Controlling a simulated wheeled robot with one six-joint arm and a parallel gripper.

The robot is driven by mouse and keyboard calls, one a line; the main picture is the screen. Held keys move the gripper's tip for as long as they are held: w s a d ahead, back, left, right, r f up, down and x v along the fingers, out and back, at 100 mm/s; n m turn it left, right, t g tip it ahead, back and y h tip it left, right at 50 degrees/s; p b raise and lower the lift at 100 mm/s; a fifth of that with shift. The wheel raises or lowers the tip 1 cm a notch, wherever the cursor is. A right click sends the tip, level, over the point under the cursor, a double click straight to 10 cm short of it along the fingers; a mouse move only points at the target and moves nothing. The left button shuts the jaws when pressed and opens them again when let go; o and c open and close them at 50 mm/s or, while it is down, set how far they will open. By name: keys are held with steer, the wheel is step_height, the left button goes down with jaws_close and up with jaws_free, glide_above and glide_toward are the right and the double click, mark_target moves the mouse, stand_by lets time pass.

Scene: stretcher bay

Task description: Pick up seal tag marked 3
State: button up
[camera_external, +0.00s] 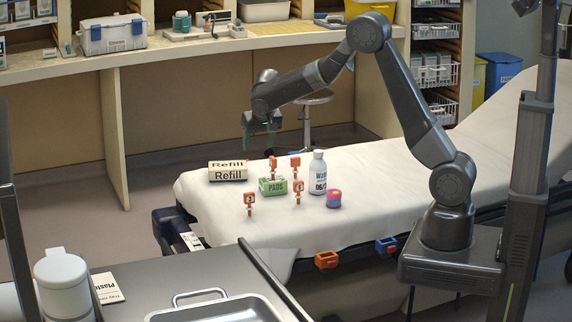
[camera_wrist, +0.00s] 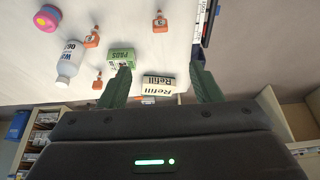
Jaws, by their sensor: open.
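Several orange seal tags stand on the white-sheeted stretcher (camera_external: 360,185). One tag (camera_external: 249,199) stands at the front left, apart from the others, and looks marked 3, though the digit is small; it seems to be the tag at the top of the wrist view (camera_wrist: 160,20). Another tag (camera_external: 298,189) stands right of the green PADS box (camera_external: 272,188). Two more tags, one left (camera_external: 272,164) and one right (camera_external: 295,164), stand behind that box with unreadable marks. My gripper (camera_external: 261,132) is open and empty, high above the stretcher's far side, away from the tags.
A Refill box (camera_external: 228,174) lies left of the PADS box. A white bottle (camera_external: 318,170) and a pink-and-blue roll (camera_external: 334,198) stand right of the tags. Orange (camera_external: 326,260) and blue (camera_external: 386,246) holders hang at the stretcher's near edge. Bare sheet lies around the front-left tag.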

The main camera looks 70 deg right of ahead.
steer(key=b, duration=0.5)
glide_toward(249, 201)
steer(key=d+f, duration=0.1)
steer(key=w+d+f, duration=0.1)
steer(key=f, duration=0.1)
steer(key=w+d+f, duration=0.1)
steer(key=shift+w+d+f, duration=0.2)
steer(key=shift+f, duration=0.15)
steer(key=shift+a+p+x, duration=0.15)
steer(key=shift+p+x, duration=0.1)
steer(key=shift+x, duration=1.1)
steer(key=shift+a+p+x, duration=0.15)
steer(key=shift+p+x, duration=0.1)
steer(key=shift+x, duration=1.05)
steer(key=shift+s+f, duration=0.1)
steer(key=shift+s, duration=0.1)
steer(key=c, duration=1)
steer(key=shift+c, duration=0.2)
